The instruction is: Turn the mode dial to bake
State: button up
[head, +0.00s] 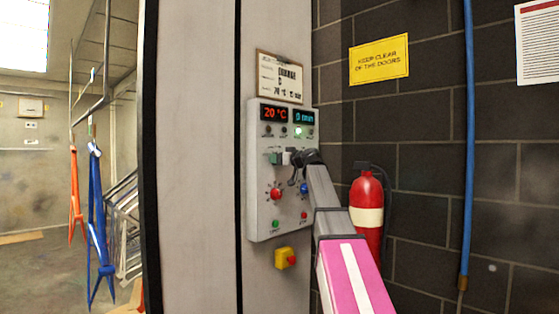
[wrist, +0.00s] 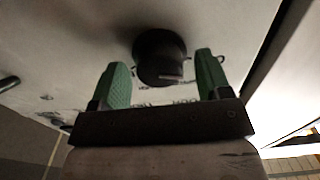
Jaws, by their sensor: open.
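A grey control panel (head: 258,205) is mounted on the pale booth wall. My gripper (head: 287,158) is at the panel's upper middle, below the displays. In the wrist view my gripper (wrist: 161,62) is open, with one green finger on each side of a round black knob (wrist: 160,55). A gap shows between the knob and each finger. In the head view the gripper largely covers this knob, and its setting cannot be read. A red knob (head: 276,194) and a blue knob (head: 304,188) sit lower on the panel.
The displays (head: 274,114) read 20 °C and 0 min. Green and red buttons (head: 275,223) sit low on the panel. A yellow box with a red button (head: 286,258) is below. A red fire extinguisher (head: 367,196) stands right, near a blue pipe (head: 469,150).

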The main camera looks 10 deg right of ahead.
jog(key=shift+a, duration=0.1)
jog(key=c, duration=0.9)
jog(key=shift+m, duration=0.3)
jog(key=shift+w+f+m, duration=0.1)
jog(key=shift+f+m, duration=0.05)
jog(key=shift+m, duration=4.2)
jog(key=shift+f+m, duration=0.1)
jog(key=shift+m, duration=4.3)
jog(key=shift+w+f+m, duration=0.1)
jog(key=shift+f+m, duration=0.05)
jog(key=shift+m, duration=4.2)
jog(key=shift+s, duration=0.1)
